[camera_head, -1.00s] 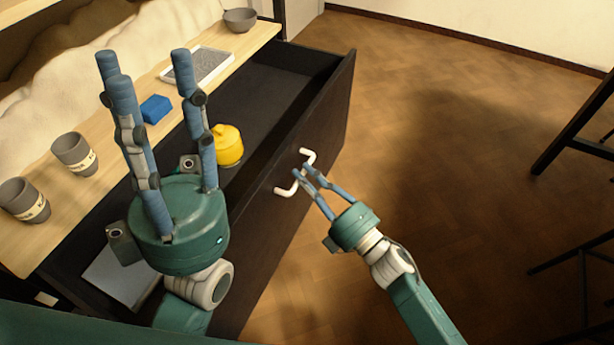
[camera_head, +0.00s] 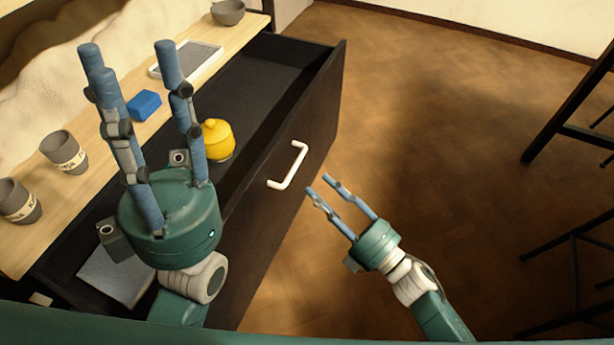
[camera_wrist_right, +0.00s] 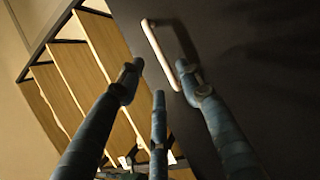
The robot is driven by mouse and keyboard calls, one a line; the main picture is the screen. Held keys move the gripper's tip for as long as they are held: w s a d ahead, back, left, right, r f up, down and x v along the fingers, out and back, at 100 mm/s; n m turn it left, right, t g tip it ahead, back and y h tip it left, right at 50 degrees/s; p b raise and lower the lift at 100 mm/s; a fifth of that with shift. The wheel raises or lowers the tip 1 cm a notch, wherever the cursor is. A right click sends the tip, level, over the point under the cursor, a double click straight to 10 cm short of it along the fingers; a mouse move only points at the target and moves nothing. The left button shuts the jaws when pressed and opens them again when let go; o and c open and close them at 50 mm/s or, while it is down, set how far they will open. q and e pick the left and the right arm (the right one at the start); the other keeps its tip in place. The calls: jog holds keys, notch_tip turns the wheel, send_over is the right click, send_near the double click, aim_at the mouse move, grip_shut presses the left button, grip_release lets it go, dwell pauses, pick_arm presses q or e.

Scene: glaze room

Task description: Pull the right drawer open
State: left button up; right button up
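The dark drawer (camera_head: 315,120) stands pulled out from under the wooden counter, its inside showing. Its white bar handle (camera_head: 289,166) is on the front face and also shows in the right wrist view (camera_wrist_right: 160,52). My right gripper (camera_head: 318,184) is open and empty, a little to the right of the handle and apart from it. In the right wrist view its fingers (camera_wrist_right: 160,85) are spread below the handle. My left gripper (camera_head: 125,55) is open and empty, raised above the counter and the drawer's near part.
In the drawer are a yellow lidded pot (camera_head: 218,140) and a grey flat item (camera_head: 117,275). On the counter (camera_head: 55,205) are two grey cups (camera_head: 64,152), a blue block (camera_head: 145,105), a tray (camera_head: 187,60) and a bowl (camera_head: 228,12). Dark stool legs (camera_head: 570,240) stand right; the floor between is clear.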

jog(key=v, duration=0.4)
jog(key=shift+s+d, duration=0.1)
dwell(0.5)
